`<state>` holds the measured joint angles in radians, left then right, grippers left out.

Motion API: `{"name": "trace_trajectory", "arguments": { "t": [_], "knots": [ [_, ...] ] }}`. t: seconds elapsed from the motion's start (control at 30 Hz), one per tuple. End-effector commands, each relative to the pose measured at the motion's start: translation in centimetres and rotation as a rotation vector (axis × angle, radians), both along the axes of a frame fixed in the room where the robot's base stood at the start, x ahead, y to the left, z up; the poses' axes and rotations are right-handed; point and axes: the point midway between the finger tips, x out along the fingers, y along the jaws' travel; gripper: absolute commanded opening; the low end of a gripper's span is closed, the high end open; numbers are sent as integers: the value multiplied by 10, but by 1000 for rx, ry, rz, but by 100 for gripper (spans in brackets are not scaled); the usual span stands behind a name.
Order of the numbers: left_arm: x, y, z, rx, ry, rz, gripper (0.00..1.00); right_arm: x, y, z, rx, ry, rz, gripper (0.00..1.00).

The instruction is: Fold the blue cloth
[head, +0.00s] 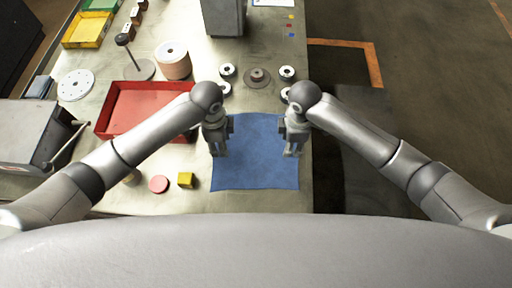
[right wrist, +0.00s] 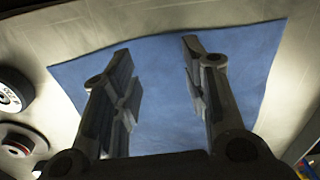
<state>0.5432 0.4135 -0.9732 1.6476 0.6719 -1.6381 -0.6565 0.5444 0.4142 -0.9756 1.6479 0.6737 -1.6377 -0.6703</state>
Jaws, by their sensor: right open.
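The blue cloth (head: 256,165) lies spread out flat on the table in front of me, with slightly wavy edges. It also fills much of the right wrist view (right wrist: 165,80). My left gripper (head: 219,152) is over the cloth's left part, pointing down; whether its fingers are apart is hard to see. My right gripper (head: 292,151) is over the cloth's right part. In the right wrist view its two fingers (right wrist: 160,95) stand wide apart with only cloth surface behind them, so it is open and empty.
A red tray (head: 140,108) lies to the left, with a yellow cube (head: 186,180) and a pink disc (head: 159,184) nearer me. The table's right edge runs close beside the cloth.

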Motion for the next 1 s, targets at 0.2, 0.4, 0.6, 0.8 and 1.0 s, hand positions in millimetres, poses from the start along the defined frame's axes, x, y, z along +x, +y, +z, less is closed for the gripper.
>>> {"name": "trace_trajectory", "arguments": {
  "t": [0.2,0.4,0.6,0.8,1.0],
  "knots": [
    [-1,0,-15,1,1,-1,41,0,0,-14,-1,-1,-1,41],
    [0,0,-15,0,0,-1,41,0,0,-15,0,-2,0,41],
    [0,0,-19,0,0,-1,41,0,0,-18,0,-1,0,41],
    [0,0,-18,0,0,-1,32,0,0,-18,0,-1,-1,32],
    [-1,0,-18,0,0,0,19,0,0,-18,0,-1,-1,19]
  ]
}}
